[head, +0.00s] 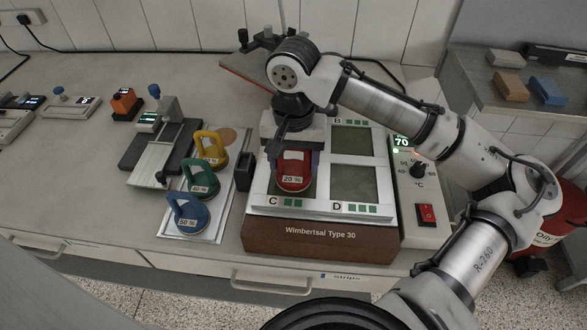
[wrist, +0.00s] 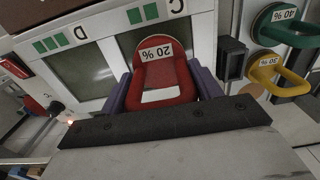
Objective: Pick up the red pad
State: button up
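The red pad (head: 292,171), a round disc with an arched handle and a "20 %" label, sits on plate C of the Wimbertsal Type 30 device (head: 315,233). My gripper (head: 291,163) is over it, pointing down. In the wrist view, the red pad (wrist: 163,75) stands between the two purple fingers of my gripper (wrist: 161,85), one on each side of its handle. The fingers are spread wide and look open, close beside the handle. Whether either finger touches it is hard to see. The palm hides the near part of the handle.
Yellow (head: 211,149), green (head: 201,180) and blue (head: 187,213) pads stand on a light tray to the left. A black block (head: 244,171) is close to the device's left side. A control unit (head: 420,190) reading 70 stands at its right.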

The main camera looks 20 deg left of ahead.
jog(key=c, duration=0.9)
jog(key=shift+r, duration=0.1)
jog(key=shift+c, duration=1.2)
jog(key=shift+r, duration=0.1)
